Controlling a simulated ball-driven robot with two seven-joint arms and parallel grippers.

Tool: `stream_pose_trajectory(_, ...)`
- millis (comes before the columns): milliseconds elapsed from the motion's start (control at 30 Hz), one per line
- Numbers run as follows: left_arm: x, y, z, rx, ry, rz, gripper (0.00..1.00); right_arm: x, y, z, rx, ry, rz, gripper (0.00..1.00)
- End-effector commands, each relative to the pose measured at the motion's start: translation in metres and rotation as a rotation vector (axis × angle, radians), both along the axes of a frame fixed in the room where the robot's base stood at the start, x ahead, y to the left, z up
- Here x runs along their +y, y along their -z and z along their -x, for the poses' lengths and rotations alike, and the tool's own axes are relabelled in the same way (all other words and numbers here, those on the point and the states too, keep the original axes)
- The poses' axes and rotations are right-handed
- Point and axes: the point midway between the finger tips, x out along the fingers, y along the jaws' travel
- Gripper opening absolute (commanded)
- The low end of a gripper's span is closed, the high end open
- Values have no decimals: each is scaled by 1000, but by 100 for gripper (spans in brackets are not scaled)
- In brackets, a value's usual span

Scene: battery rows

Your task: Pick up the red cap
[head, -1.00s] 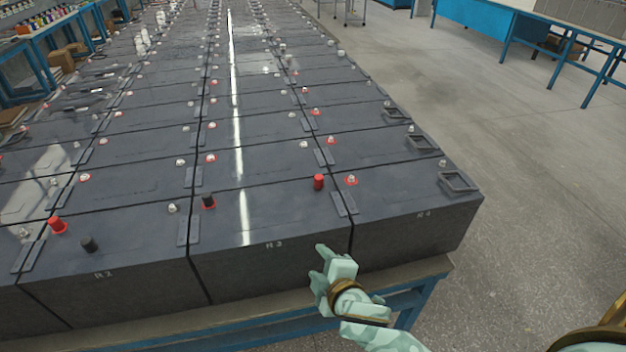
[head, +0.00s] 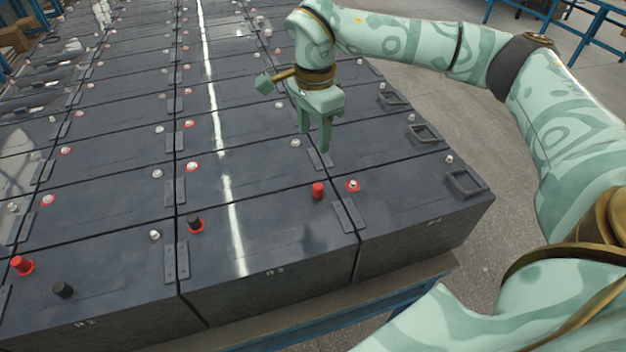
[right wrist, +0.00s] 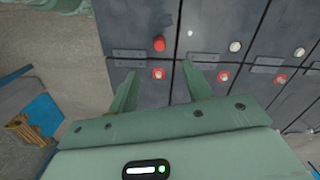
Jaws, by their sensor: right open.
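A small upright red cap (head: 318,190) stands on the near battery marked N3, close to its right edge. It also shows in the right wrist view (right wrist: 159,44), just beyond my fingertips. Another red cap (head: 20,264) sits on a red ring at the far left. My right gripper (head: 315,140) is open and empty, pointing down above the batteries. In the head view its fingertips appear above and slightly behind the nearer red cap, apart from it. My left gripper is not in view.
A bare post with a red ring (head: 353,186) is just right of the red cap. Black handles (head: 466,182) line the right edge.

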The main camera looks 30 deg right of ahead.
Motion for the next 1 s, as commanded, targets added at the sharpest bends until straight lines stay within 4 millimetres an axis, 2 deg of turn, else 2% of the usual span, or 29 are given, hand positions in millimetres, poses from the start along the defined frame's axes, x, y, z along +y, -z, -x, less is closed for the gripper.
stream_pose_trajectory(67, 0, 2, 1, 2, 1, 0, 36, -5, 7, 1, 6, 8, 17, 50)
stream_pose_trajectory(400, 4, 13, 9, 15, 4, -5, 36, -5, 87, 2, 8, 6, 15, 50)
stream_pose_trajectory(500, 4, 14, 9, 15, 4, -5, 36, -5, 101, 1, 7, 7, 14, 50)
stream_pose_trajectory(667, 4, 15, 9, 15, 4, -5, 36, -5, 112, 1, 5, 8, 13, 50)
stream_pose_trajectory(900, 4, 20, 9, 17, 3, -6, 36, -12, 150, 2, 6, 6, 12, 50)
stream_pose_trajectory(1000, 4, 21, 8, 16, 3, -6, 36, -12, 159, 2, 5, 6, 13, 50)
